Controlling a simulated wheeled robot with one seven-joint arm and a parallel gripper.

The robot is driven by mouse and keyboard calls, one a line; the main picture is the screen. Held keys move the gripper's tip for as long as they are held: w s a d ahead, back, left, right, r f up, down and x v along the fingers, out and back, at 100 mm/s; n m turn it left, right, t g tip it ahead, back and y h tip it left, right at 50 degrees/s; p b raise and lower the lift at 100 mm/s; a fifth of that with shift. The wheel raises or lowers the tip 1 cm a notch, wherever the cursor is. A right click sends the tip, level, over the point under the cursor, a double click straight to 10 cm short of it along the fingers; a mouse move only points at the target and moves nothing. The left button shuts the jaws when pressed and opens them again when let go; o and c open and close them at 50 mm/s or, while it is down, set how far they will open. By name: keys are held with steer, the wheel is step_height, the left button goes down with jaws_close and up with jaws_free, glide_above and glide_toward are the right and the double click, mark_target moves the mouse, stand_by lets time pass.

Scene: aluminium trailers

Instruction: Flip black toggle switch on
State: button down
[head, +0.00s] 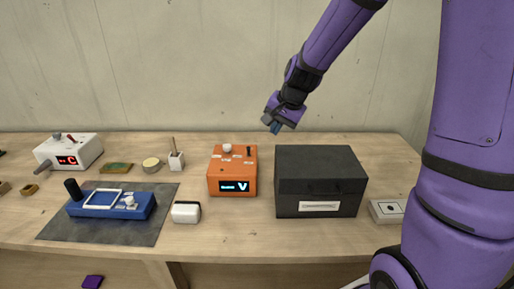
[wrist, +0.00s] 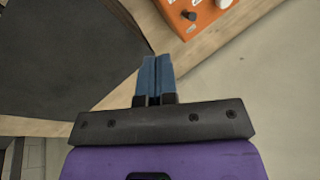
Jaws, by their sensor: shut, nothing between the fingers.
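The orange control box (head: 218,188) stands on the table with a lit display on its front and a white knob (head: 227,148) on top. A small upright black part, which looks like the black toggle switch (head: 249,150), is at the right of its top. In the wrist view the orange box (wrist: 208,20) is cut off at the top edge, with a black part (wrist: 190,14) on it. Its on or off position is too small to tell. My gripper (head: 275,128) is shut and empty, above and behind the box to its right. Its blue fingers (wrist: 154,62) meet in the wrist view.
A black lidded box (head: 320,185) stands just right of the orange box. A white box with a red display (head: 85,150) is farther left.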

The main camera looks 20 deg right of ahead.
mark_target(249, 151)
steer(key=shift+w+d+f+m, duration=0.25)
steer(key=shift+w+f+m, duration=0.25)
steer(key=shift+f, duration=0.3)
steer(key=shift+w+a+f, duration=0.65)
steer(key=shift+w+f, duration=0.5)
steer(key=shift+f, duration=0.35)
steer(key=shift+w+a+f, duration=0.7)
steer(key=shift+w+f, duration=0.5)
steer(key=shift+f, duration=0.3)
steer(key=shift+w+a+f, duration=0.65)
steer(key=shift+w+f, duration=0.5)
steer(key=shift+f, duration=0.35)
